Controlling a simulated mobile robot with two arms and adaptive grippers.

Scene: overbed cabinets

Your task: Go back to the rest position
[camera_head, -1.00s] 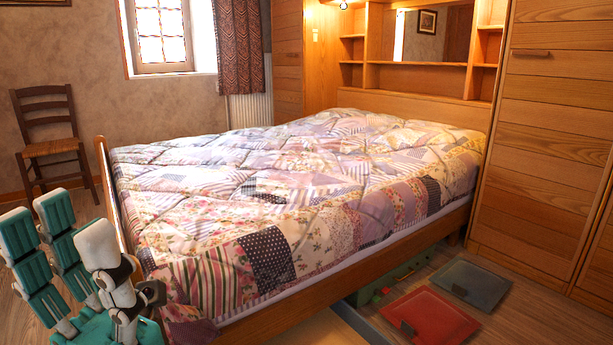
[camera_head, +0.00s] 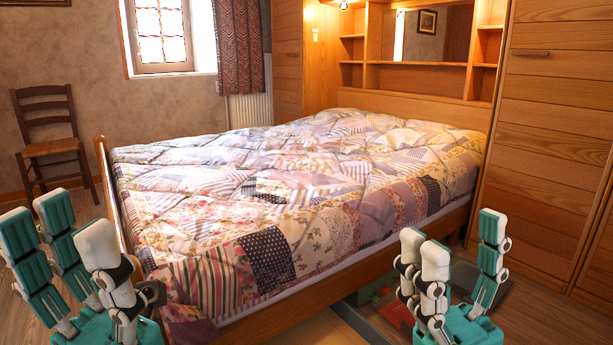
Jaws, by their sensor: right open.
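My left gripper (camera_head: 66,226) is at the lower left of the head view, in front of the foot of the bed. Its green-and-white fingers point up and stand apart, with nothing between them. My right gripper (camera_head: 457,238) is at the lower right, in front of the bed's near side. Its fingers also point up, spread apart and empty. Both grippers are upright at about the same height. Neither visibly touches anything.
The bed (camera_head: 290,190) with a patchwork quilt fills the middle. A wooden chair (camera_head: 50,150) stands at the left wall, and a wooden cabinet (camera_head: 545,140) at the right. Floor items beside the bed, including a red one (camera_head: 393,312), are partly hidden behind my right gripper.

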